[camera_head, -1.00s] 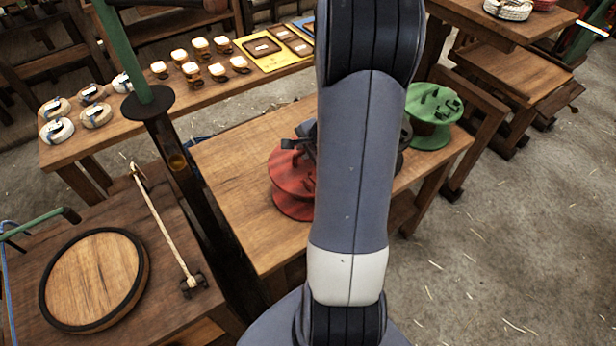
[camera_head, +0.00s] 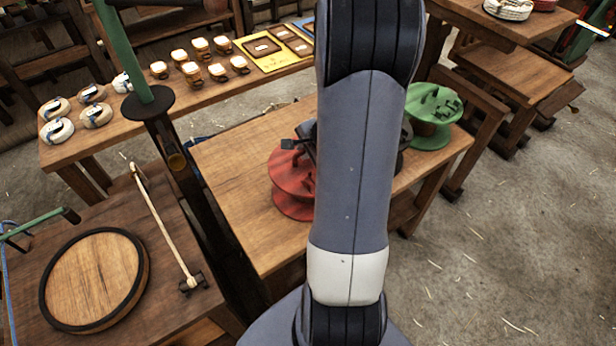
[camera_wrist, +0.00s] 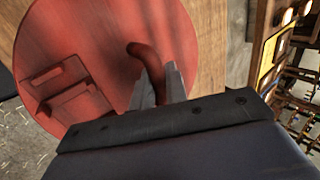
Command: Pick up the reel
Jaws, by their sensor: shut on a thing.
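A red reel (camera_head: 292,187) stands on the wooden table, left of my arm in the head view; my arm hides its right side. In the wrist view the red reel (camera_wrist: 105,50) shows its round top face, with a curved red handle and a block-like red piece on it. My gripper (camera_wrist: 158,84) is shut on the curved handle, with its fingers on either side. In the head view my gripper is mostly hidden behind my arm, with a dark part of it showing over the reel.
A green reel (camera_head: 435,112) stands on the same table (camera_head: 232,180), right of my arm. A dark post with a green top (camera_head: 150,100) stands at the table's left. A round wooden disc (camera_head: 95,280) lies on the front left bench. The table's left part is bare.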

